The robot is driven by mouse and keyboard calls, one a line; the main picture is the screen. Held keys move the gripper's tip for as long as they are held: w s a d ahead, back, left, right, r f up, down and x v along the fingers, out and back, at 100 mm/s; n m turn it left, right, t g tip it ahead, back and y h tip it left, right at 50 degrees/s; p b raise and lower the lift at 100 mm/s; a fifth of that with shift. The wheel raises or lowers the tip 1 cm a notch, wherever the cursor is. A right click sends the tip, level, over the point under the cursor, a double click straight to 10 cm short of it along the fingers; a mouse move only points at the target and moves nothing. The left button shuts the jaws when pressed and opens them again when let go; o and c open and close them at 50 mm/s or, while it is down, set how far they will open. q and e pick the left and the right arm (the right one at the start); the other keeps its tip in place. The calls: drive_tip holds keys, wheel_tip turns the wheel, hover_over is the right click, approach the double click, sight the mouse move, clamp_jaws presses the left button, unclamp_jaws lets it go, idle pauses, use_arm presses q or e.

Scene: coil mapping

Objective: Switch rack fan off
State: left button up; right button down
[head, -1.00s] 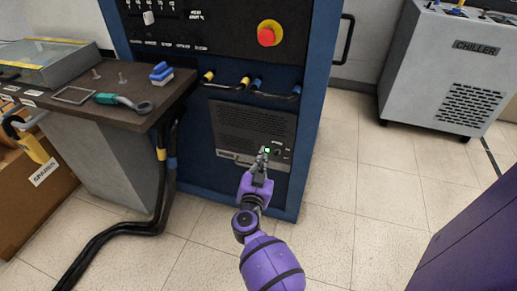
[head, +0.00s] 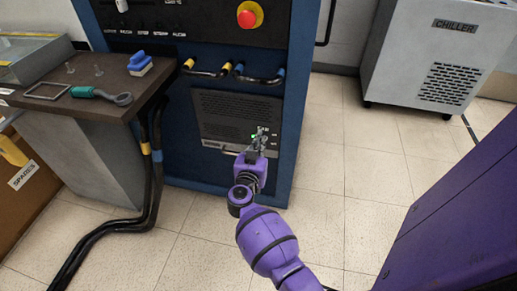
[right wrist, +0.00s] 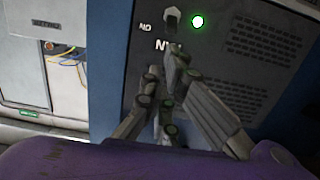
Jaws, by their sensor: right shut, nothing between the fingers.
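The rack fan panel (head: 236,112) is a dark grey vented plate low on the blue cabinet in the head view. Its green lamp (head: 254,137) is lit and also glows in the right wrist view (right wrist: 198,21). Beside the lamp in that view is a small toggle switch (right wrist: 172,18), with upside-down lettering near it. My right gripper (head: 260,132) is in front of the panel's lower right corner, shut and empty. In the right wrist view its fingertips (right wrist: 166,76) are close to the switch; I cannot tell whether they touch it. My left gripper is not in view.
Hoses (head: 262,80) with yellow and blue ends run above the panel. A red emergency button (head: 247,17) is higher up. A bench (head: 110,103) with a brush and tools stands left, with cables below. A chiller (head: 425,60) stands right. The floor between is clear.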

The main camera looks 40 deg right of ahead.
drive_tip(key=b+x, duration=0.1)
drive_tip(key=x, duration=0.4)
drive_tip(key=shift+w+d+b, duration=0.15)
drive_tip(key=shift+d+b, duration=0.15)
drive_tip(key=shift+b, duration=0.05)
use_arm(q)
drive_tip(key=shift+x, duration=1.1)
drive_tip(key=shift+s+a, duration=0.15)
